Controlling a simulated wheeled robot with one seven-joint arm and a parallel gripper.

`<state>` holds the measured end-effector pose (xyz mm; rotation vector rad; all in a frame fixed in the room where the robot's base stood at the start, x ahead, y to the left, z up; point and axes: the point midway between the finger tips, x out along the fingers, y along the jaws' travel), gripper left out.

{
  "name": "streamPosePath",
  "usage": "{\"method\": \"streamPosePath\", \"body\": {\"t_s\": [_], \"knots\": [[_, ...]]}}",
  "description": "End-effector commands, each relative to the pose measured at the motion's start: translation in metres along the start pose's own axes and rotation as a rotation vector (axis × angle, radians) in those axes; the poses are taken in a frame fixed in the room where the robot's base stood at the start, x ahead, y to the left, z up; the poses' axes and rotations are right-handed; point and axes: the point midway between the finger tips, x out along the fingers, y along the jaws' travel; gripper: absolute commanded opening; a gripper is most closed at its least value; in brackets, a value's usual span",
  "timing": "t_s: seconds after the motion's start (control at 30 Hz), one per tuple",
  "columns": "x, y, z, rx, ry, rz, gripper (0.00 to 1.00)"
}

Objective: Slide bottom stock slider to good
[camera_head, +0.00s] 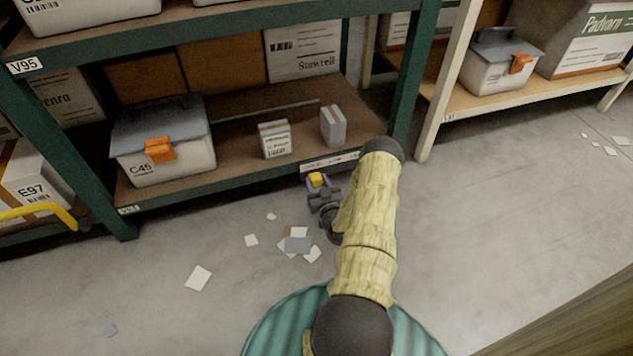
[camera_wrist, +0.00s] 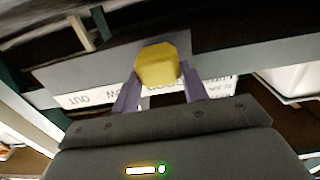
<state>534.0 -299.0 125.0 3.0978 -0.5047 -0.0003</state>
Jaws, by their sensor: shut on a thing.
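The stock slider is a yellow block (camera_head: 317,180) at the front edge of the bottom shelf, beside a white label strip (camera_head: 330,161). In the wrist view the yellow knob (camera_wrist: 157,65) sits between the two purple fingers of my gripper (camera_wrist: 160,85). My gripper (camera_head: 319,184) is shut on the knob. The label strip (camera_wrist: 85,97) runs behind the fingers in the wrist view. Its lettering is partly covered by the knob and fingers, and I cannot read the word at the knob.
The bottom shelf (camera_head: 235,160) holds a grey-lidded bin (camera_head: 165,140) marked C45, a small carton (camera_head: 275,139) and a grey box (camera_head: 333,125). A green post (camera_head: 413,75) stands right of the strip. Paper scraps (camera_head: 198,278) lie on the floor. Floor at right is mostly clear.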

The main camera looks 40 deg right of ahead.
Motion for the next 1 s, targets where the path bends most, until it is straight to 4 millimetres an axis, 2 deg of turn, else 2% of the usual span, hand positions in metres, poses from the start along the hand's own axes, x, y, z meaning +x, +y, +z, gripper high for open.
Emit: {"method": "streamPosePath", "body": {"t_s": [0.07, 0.1, 0.2, 0.5, 0.67, 0.77, 1.0], "knots": [[0.0, -0.007, 0.0, 0.006, 0.0, -0.014, 0.03], [0.0, -0.008, 0.0, 0.006, -0.001, -0.015, 0.46], [0.0, -0.008, 0.001, 0.006, -0.001, -0.015, 0.65], [-0.001, -0.004, 0.0, 0.004, -0.001, -0.008, 0.65], [-0.01, -0.004, -0.001, 0.004, -0.004, -0.009, 0.65], [-0.023, -0.004, -0.003, 0.004, -0.004, -0.009, 0.65], [-0.068, -0.004, -0.004, 0.006, -0.006, -0.009, 0.65]]}}
